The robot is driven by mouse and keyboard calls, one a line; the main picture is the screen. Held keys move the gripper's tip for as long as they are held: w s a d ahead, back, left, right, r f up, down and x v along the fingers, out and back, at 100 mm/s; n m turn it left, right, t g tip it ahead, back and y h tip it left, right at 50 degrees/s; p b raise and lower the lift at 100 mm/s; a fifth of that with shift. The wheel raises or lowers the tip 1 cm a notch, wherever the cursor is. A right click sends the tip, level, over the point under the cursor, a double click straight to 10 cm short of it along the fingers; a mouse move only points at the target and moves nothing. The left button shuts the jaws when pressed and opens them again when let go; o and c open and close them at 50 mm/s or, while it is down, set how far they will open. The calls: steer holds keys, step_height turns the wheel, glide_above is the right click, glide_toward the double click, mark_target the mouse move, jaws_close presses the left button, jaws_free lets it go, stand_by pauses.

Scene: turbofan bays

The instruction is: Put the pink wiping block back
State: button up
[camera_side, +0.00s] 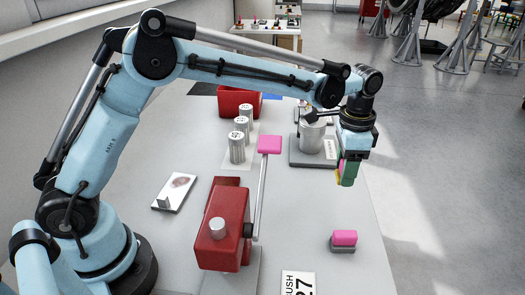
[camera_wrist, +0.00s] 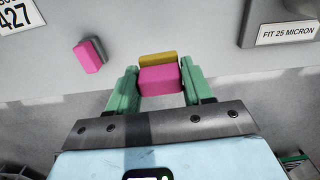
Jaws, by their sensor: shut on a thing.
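My gripper (camera_side: 347,172) hangs above the right part of the table, with its green fingers pointing down. In the wrist view the two green fingers are shut on a pink block with a yellow layer (camera_wrist: 160,78). In the side view only a thin pink and yellow edge of the held block shows; a finger hides the rest. It is clear of the table. A second pink block, on a grey layer (camera_side: 344,239), rests on the table near the right edge. This second block also shows in the wrist view (camera_wrist: 88,55), at upper left, apart from my gripper.
A red device (camera_side: 223,230) carries a raised lever with a pink pad (camera_side: 270,144). A metal pot on a grey base (camera_side: 312,138) stands behind my gripper. Several labelled cylinders (camera_side: 237,148), a red bin (camera_side: 238,103) and a stained plate (camera_side: 174,192) are further left. Bare table surrounds the second block.

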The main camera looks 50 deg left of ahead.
steer(key=s+a+r, duration=0.1)
steer(key=s+a, duration=0.2)
steer(key=a, duration=0.6)
glide_above(272, 183)
steer(key=shift+f, duration=4.5)
steer(key=shift+f, duration=0.15)
steer(key=o, duration=0.9)
steer(key=shift+o, duration=0.2)
step_height(272, 183, up, 12)
steer(key=shift+f, duration=5)
